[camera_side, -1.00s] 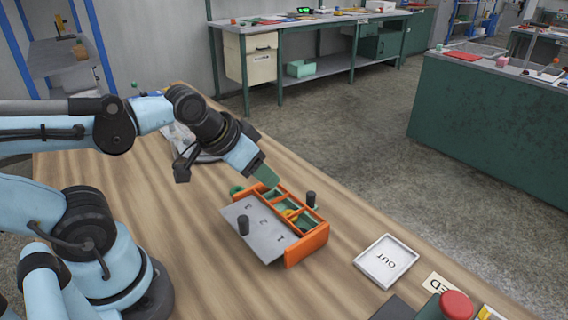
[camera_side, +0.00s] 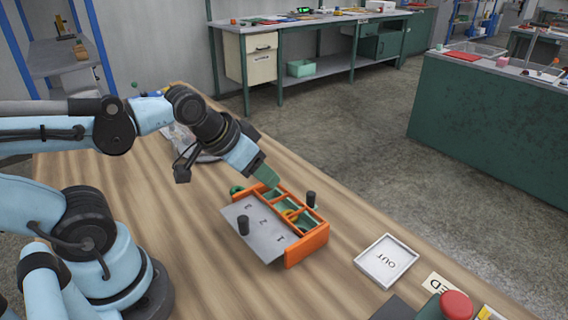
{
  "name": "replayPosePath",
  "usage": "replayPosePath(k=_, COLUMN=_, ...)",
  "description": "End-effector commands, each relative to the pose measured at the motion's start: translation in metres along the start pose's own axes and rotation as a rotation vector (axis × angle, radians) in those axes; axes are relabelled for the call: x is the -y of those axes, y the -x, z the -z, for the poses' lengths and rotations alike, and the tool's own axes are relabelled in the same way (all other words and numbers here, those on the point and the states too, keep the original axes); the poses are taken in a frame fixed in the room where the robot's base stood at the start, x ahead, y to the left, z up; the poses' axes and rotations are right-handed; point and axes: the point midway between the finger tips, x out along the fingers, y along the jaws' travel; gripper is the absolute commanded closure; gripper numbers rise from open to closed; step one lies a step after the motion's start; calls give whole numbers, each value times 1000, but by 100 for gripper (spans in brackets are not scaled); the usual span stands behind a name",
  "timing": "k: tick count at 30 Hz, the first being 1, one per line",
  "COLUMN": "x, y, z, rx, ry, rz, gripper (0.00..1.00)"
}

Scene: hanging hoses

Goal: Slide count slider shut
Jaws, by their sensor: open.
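The count slider (camera_side: 262,232) is a grey plate marked with numbers, with a black knob (camera_side: 243,226) on it. It sticks out from the left side of the orange box (camera_side: 306,246), leaving several compartments uncovered. A second black knob (camera_side: 311,199) stands at the box's right side, by a green part. My gripper (camera_side: 267,177), with green fingers, is above the box's far end, apart from the slider's knob. It is open; the gap between its fingers is hard to see from here. Whether it touches the box cannot be told.
A yellowish ring (camera_side: 290,214) lies in the box, and a green round thing (camera_side: 237,190) is at its far left corner. A white OUT tray (camera_side: 386,261) and a red button (camera_side: 456,304) are at the right. Bare wood lies in front of the box.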

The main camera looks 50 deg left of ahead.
Motion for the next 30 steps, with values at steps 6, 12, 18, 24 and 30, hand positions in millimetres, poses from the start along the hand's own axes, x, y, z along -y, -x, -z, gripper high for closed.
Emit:
replayPosePath(k=6, x=0, y=0, z=0, rx=0, ry=0, rz=0, gripper=51)
replayPosePath(k=12, x=0, y=0, z=0, rx=0, ry=0, rz=0, gripper=51)
replayPosePath(k=18, x=0, y=3, z=-2, rx=62, ry=-27, rz=-3, gripper=51)
replayPosePath(k=24, x=-2, y=22, z=-12, rx=345, ry=-160, rz=-46, gripper=51)
replayPosePath(k=30, x=-5, y=45, z=-20, rx=570, ry=-267, rz=-116, gripper=51)
